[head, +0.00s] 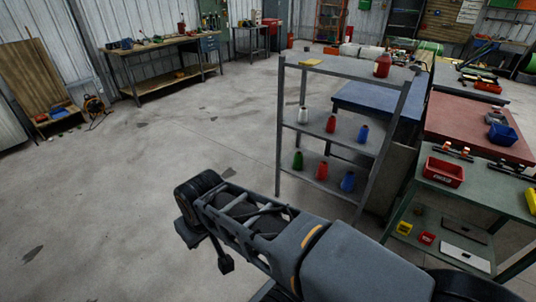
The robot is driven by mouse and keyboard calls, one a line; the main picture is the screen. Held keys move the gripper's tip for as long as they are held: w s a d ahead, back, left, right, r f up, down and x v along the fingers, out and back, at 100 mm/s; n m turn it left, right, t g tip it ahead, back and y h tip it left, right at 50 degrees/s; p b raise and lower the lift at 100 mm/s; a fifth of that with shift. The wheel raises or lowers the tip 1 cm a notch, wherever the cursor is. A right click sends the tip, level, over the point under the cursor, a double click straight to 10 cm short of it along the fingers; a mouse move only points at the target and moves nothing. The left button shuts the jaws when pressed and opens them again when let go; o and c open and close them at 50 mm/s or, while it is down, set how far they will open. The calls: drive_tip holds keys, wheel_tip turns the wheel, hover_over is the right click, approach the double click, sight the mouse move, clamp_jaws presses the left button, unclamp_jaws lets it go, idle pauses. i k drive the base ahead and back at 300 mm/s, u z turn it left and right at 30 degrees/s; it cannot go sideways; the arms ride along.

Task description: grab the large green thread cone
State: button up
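A green thread cone (298,161) stands upright at the left end of the lower shelf of a grey metal rack (279,140). It is the only green cone I see in the rack. A red cone (322,171) and a blue cone (348,181) stand to its right on the same shelf. My dark arm reaches in from the bottom right, in front of and below the rack. Its far end is left of the rack, apart from the cones. I cannot clearly make out my gripper's fingers there.
The shelf above holds a white cone (303,116), a red cone (331,124) and a blue cone (363,134). A red container (382,65) stands on the rack's top. A green table (483,190) with a red bin (444,173) is at right. The floor left of the rack is clear.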

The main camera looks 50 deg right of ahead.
sight(297, 162)
drive_tip(key=z, duration=0.2)
drive_tip(key=i, duration=1.3)
drive_tip(key=z, duration=1.4)
drive_tip(key=i, duration=1)
drive_tip(key=z, duration=0.7)
drive_tip(key=i, duration=0.45)
drive_tip(key=z, duration=0.05)
